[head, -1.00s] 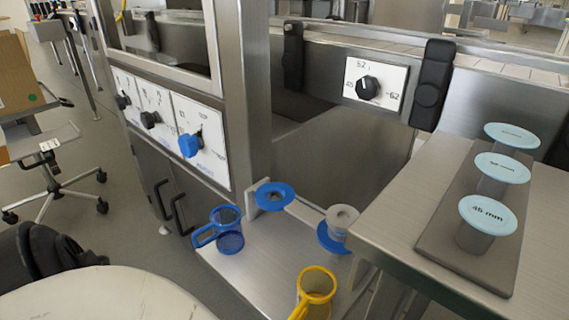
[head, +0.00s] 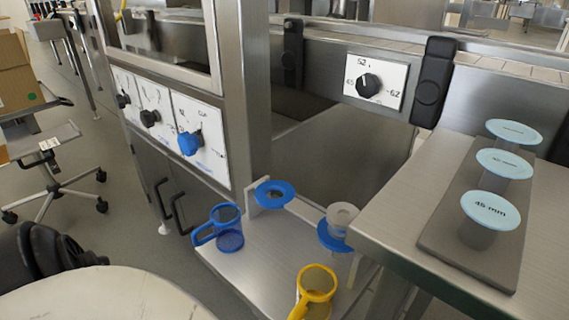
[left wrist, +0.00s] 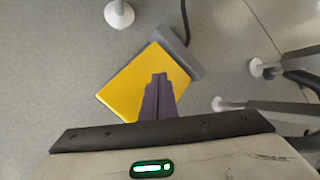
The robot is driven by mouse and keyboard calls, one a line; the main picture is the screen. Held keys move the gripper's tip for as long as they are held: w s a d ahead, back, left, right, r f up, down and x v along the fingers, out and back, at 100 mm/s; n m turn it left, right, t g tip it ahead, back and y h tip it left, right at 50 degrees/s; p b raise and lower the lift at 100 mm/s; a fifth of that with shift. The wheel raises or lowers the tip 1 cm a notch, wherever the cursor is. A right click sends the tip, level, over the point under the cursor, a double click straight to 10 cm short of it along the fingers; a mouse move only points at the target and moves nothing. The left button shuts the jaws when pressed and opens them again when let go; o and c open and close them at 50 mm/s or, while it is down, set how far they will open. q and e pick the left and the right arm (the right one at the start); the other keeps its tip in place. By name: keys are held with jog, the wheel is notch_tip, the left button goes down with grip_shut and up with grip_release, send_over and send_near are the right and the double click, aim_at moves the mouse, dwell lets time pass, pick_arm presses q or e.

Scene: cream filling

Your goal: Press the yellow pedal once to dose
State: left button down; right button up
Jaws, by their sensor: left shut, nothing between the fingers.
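The yellow pedal (left wrist: 130,84) lies on the grey floor in the left wrist view, with a grey housing (left wrist: 180,50) along its far right edge and a dark cable leading up from it. My left gripper (left wrist: 159,78) is shut and empty. Its dark fingers point at the pedal and cover its right middle part; I cannot tell whether they touch it. The pedal and my left gripper are not visible in the head view. My right gripper is in neither view.
White machine feet (left wrist: 118,13) and metal legs (left wrist: 290,107) stand around the pedal. In the head view, a blue mug (head: 229,238) and a yellow mug (head: 317,284) stand on a steel shelf. Several 45 mm-type pale blue discs (head: 491,208) stand at right.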

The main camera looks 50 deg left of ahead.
pick_arm(q)
jog(key=shift+s+f+b, duration=0.2)
jog(key=shift+f+b, duration=0.65)
jog(key=shift+f, duration=0.25)
dwell(0.7)
jog(key=shift+s+d+f, duration=0.15)
jog(key=shift+s+f, duration=0.05)
jog(key=shift+f, duration=0.55)
dwell(0.6)
jog(key=shift+r, duration=0.1)
notch_tip(320, 180, up, 2)
jog(key=shift+w+r+p, duration=0.1)
jog(key=shift+r+p, duration=0.15)
jog(key=shift+p, duration=1)
jog(key=shift+r+p, duration=0.55)
jog(key=shift+w+r, duration=0.1)
jog(key=shift+w, duration=0.1)
jog(key=shift+r, duration=0.1)
jog(key=r+p, duration=0.2)
jog(key=w+r+p, duration=0.1)
jog(key=r+p, duration=0.1)
jog(key=p, duration=0.1)
jog(key=shift+w+a+r, duration=0.15)
jog(key=shift+a+r, duration=0.05)
jog(key=shift+r, duration=0.2)
jog(key=shift+r, duration=0.1)
